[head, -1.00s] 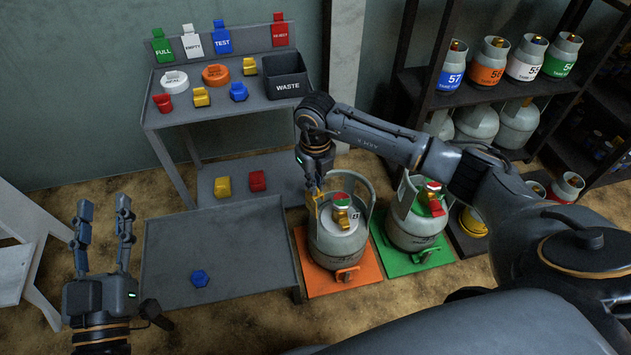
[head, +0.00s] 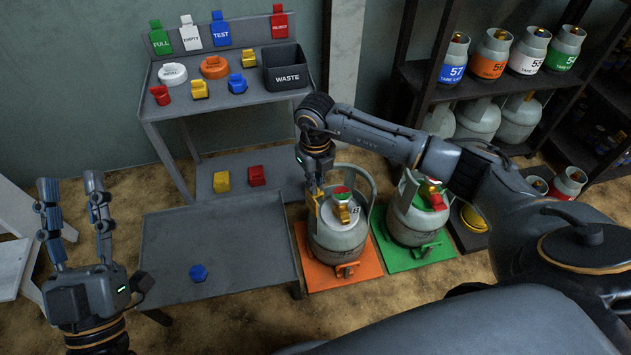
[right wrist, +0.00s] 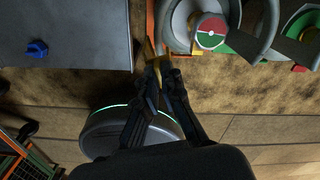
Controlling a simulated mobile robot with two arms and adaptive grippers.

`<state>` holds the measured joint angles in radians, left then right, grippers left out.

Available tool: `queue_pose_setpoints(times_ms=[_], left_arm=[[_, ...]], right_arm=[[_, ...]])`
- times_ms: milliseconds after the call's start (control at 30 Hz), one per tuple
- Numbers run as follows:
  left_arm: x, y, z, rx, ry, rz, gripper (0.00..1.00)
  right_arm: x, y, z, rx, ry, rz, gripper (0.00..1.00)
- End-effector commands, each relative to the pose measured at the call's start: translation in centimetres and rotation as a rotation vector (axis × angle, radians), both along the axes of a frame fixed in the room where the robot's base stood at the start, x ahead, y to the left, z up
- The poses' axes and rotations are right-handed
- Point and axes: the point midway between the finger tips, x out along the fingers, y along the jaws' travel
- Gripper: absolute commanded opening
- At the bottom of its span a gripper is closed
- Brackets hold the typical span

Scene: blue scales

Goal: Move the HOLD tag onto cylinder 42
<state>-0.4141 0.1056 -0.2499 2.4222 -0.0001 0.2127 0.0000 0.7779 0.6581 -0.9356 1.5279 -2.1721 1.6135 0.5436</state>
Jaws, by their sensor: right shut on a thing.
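My right gripper (head: 316,190) is shut on a yellow tag (head: 319,212), which hangs beside the left side of a grey gas cylinder (head: 335,238) on an orange platform. In the right wrist view the yellow tag (right wrist: 149,52) shows at the fingertips (right wrist: 158,66). This cylinder has a red and green round top and a brass valve. A second grey cylinder (head: 410,224) stands on a green platform to its right. I cannot read the number 42 on either. My left gripper (head: 72,215) is open and empty at the far left.
A grey bench holds hanging tags, coloured blocks and a black WASTE bin (head: 286,72). A low grey table (head: 235,260) carries a blue knob (head: 198,272). A dark shelf of numbered cylinders (head: 490,82) stands right. A white table (head: 15,235) is at the left edge.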

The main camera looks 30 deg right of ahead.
Motion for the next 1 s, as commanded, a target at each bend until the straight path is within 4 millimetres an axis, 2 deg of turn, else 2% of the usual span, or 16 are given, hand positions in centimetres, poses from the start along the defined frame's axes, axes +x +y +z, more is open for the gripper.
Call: queue_pose_setpoints(times_ms=[533, 1000], left_arm=[[0.2, 0.0, -0.1, 0.004, 0.011, 0.001, 0.40], [0.7, -0.1, -1.0, 0.018, 0.065, 0.003, 0.40]], right_arm=[[0.0, 0.0, 0.1, 0.000, 0.000, 0.000, 0.00], [0.0, 0.0, 0.0, 0.000, -0.001, -0.001, 0.00]])
